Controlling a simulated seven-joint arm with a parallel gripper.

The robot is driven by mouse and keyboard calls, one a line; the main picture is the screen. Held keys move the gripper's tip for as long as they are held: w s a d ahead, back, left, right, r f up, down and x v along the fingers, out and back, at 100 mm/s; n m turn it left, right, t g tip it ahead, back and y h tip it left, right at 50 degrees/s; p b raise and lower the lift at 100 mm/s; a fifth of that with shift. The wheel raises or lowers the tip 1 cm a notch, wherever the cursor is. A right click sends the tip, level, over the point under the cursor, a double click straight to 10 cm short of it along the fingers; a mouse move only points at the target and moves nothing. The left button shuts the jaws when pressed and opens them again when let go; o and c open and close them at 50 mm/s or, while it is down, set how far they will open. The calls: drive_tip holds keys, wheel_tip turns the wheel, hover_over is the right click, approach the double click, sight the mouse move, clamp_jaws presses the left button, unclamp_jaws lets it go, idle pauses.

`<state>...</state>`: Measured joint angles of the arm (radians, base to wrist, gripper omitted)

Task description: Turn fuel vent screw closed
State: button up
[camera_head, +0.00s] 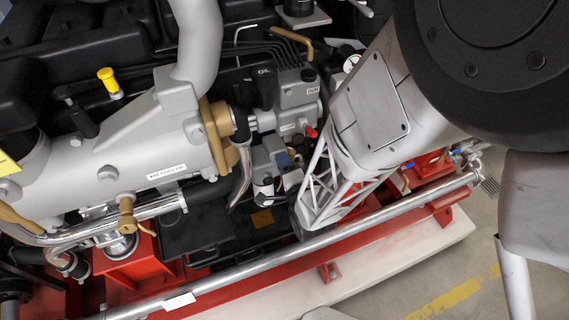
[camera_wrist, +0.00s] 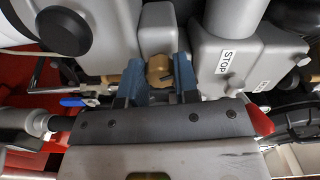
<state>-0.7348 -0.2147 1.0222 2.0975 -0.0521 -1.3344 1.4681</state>
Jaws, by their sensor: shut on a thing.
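The fuel vent screw appears to be the brass-coloured fitting (camera_wrist: 158,69) on a grey housing, at the top centre of the wrist view. My gripper (camera_wrist: 159,80) has two blue fingers, one on each side of this brass fitting, and is shut on it. The fingers hide part of its sides, and the black gripper body hides what lies below. In the head view, my grey arm reaches down from the upper right to the pump. The fingertips and the screw cannot be made out clearly there.
A grey block with a STOP label (camera_wrist: 226,62) stands close right of the fingers. A red part (camera_wrist: 258,119) is by the gripper's right edge, and a blue handle (camera_wrist: 78,101) lies left. A silver pipe (camera_head: 330,236) runs along the red frame in front.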

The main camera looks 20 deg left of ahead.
drive_tip(key=m, duration=0.4)
drive_tip(key=shift+m, duration=0.3)
idle(0.4)
drive_tip(key=o, duration=0.9)
drive_tip(key=shift+s+d, duration=0.1)
drive_tip(key=shift+v, duration=3.75)
drive_tip(key=shift+r, duration=0.1)
